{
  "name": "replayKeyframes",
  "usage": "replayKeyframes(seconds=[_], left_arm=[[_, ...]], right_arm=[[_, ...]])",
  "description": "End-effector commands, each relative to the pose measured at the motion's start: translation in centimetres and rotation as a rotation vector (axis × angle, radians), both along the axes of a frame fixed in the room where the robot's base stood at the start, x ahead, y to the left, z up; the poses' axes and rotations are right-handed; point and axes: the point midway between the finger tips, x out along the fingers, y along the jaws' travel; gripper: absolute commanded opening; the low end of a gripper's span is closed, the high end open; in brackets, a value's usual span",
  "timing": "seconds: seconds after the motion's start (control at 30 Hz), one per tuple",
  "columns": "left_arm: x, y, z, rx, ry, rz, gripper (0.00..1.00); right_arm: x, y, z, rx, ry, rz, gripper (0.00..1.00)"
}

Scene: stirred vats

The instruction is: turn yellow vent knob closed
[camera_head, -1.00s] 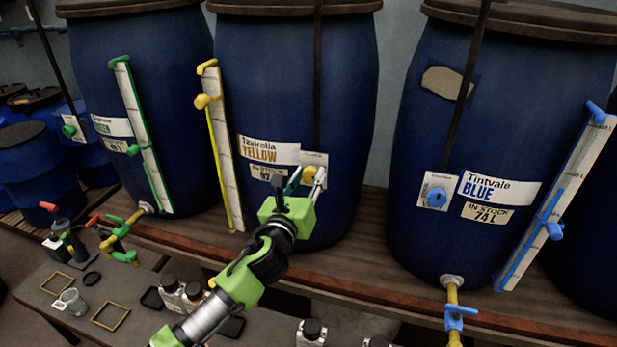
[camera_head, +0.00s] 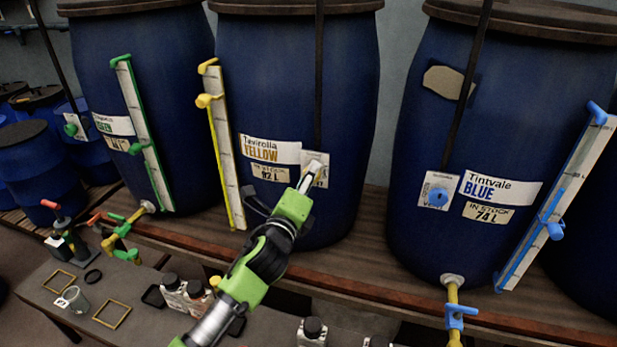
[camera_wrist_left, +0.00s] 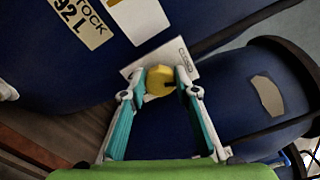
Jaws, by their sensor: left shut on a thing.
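The yellow vent knob (camera_wrist_left: 158,82) shows in the left wrist view, mounted on a white plate (camera_wrist_left: 182,60) on the blue vat. Small print on the plate is too blurred to read surely. My left gripper (camera_wrist_left: 160,84) has one teal finger on each side of the knob, with the grey fingertips shut on it. In the head view my left gripper (camera_head: 313,172) reaches up to the plate on the middle vat (camera_head: 350,110), labelled Tavirolla YELLOW, and its fingers hide most of the knob. My right gripper is in neither view.
The vat labelled Tintvale BLUE (camera_head: 410,120) with its blue vent knob (camera_head: 437,197) stands to the right. A green-labelled vat (camera_head: 170,100) stands to the left. A yellow-edged level gauge (camera_head: 226,150) is left of the label. Bottles (camera_head: 172,290) stand on the lower bench.

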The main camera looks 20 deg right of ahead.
Motion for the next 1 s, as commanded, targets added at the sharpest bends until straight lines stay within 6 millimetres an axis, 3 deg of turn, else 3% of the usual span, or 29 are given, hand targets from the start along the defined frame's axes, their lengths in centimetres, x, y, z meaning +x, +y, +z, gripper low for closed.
replayKeyframes(seconds=[0.5, 1.0], left_arm=[[0.02, 0.06, -0.30, -0.311, 0.213, 0.001, 0.07], [0.02, 0.06, -0.42, -0.387, 0.266, 0.002, 0.07]], right_arm=[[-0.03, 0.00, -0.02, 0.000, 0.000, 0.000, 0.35], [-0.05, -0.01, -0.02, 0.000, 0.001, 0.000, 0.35]])
